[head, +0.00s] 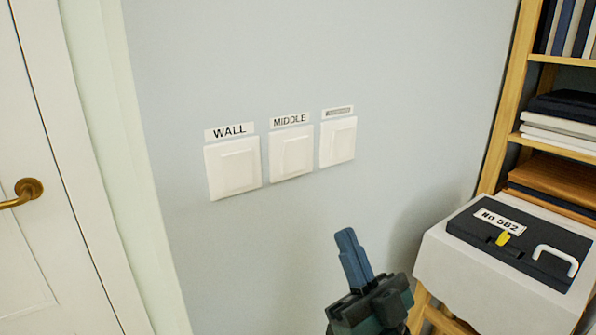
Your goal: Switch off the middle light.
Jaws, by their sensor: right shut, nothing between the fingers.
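Three white switches are on the grey-blue wall in the head view. The left switch (233,167) has a label reading WALL (229,131). The right switch (338,142) has a smaller label (338,112) whose text I cannot read. My right gripper (347,236) is shut and empty, fingers pointing up, below and to the right of the middle switch and apart from it. My left gripper is not in view.
A white door with a brass handle (22,193) is at the left. A wooden shelf (510,95) with books and folders stands at the right. The wall around the switches is clear.

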